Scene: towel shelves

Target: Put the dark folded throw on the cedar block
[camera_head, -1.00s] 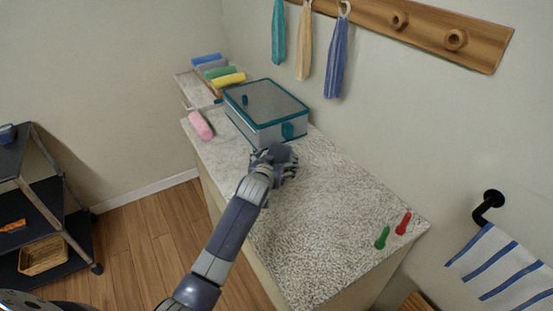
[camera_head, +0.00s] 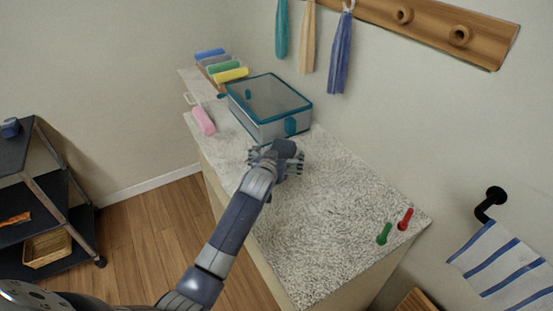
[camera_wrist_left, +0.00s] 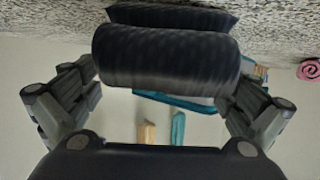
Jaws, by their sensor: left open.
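The dark folded throw (camera_wrist_left: 165,60) shows in the left wrist view as a thick, near-black ribbed fold between my fingers. A second dark part (camera_wrist_left: 172,16) lies behind it, close to the counter; I cannot tell if it belongs to the throw. In the head view a small dark shape (camera_head: 285,147) shows at my fingertips. My left gripper (camera_head: 276,158) is open, low over the speckled counter, with its fingers on either side of the throw in the wrist view (camera_wrist_left: 162,95). I cannot make out the cedar block. My right gripper is out of view.
A clear teal-edged box (camera_head: 268,108) stands just behind my left gripper. A pink roll (camera_head: 203,121) lies left of it, with several coloured rolls (camera_head: 228,70) behind. Green (camera_head: 384,233) and red (camera_head: 405,219) pegs stand front right. The counter's middle (camera_head: 335,205) is clear.

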